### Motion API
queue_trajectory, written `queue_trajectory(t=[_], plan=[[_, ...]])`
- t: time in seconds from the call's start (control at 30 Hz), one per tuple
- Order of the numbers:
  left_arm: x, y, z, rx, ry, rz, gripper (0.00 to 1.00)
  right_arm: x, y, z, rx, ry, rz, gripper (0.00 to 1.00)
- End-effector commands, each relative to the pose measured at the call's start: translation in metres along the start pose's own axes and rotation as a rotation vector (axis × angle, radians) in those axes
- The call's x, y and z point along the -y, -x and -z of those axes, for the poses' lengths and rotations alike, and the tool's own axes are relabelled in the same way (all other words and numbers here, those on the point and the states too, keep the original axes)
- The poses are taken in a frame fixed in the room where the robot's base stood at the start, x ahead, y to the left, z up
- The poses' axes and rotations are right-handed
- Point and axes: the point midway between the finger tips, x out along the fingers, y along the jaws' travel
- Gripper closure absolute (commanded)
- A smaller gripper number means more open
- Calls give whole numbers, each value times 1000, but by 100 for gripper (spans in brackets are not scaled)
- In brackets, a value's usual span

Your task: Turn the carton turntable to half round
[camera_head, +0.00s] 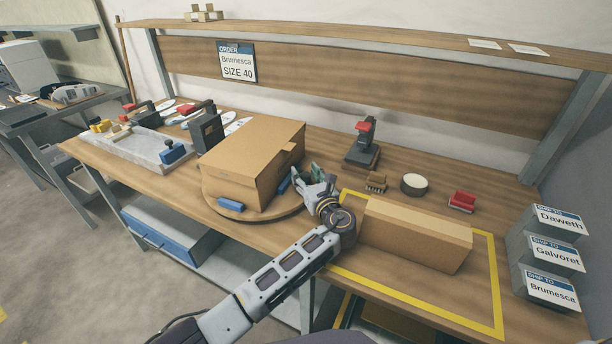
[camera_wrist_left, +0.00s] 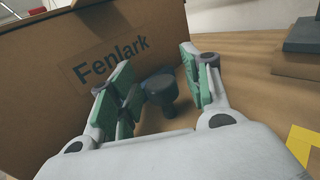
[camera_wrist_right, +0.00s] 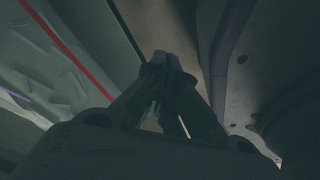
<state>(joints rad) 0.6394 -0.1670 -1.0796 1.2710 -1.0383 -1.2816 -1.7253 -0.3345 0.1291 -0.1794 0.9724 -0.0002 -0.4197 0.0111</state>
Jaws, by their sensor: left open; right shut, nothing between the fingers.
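A large closed brown carton (camera_head: 243,160) sits on the round wooden turntable (camera_head: 268,216) in the head view. Blue blocks show at the turntable's edge, one at the front (camera_head: 231,205) and one at the right (camera_head: 284,185). My left gripper (camera_head: 312,176) is open beside the carton's right side. In the left wrist view the carton's face (camera_wrist_left: 60,98) carries a "Fenlark" label (camera_wrist_left: 110,58). A dark upright knob (camera_wrist_left: 160,88) stands between the spread green-padded fingers, which do not visibly close on it. My right gripper (camera_wrist_right: 170,85) is shut and empty in its dark wrist view.
A long brown box (camera_head: 415,236) lies inside the yellow outline at the right. A stamp (camera_head: 362,145), brush (camera_head: 376,183), round tin (camera_head: 414,184) and red item (camera_head: 462,201) stand behind it. A grey tray (camera_head: 140,150) is left of the turntable.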

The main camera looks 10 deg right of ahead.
Motion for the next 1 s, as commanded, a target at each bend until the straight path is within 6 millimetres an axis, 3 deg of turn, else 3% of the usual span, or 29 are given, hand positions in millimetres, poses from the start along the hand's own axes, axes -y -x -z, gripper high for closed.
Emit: queue_trajectory(t=[0.27, 0.47, 1.0], plan=[[0, 3, 0, 0, 0, 0, 52, 2, 0, 0, -1, -3, 2, 100], [0, 16, 1, -1, 0, 1, 52, 1, 0, 0, 0, -2, 1, 100], [0, 91, 1, -2, 0, 1, 52, 0, 0, 0, 0, -1, 0, 100]])
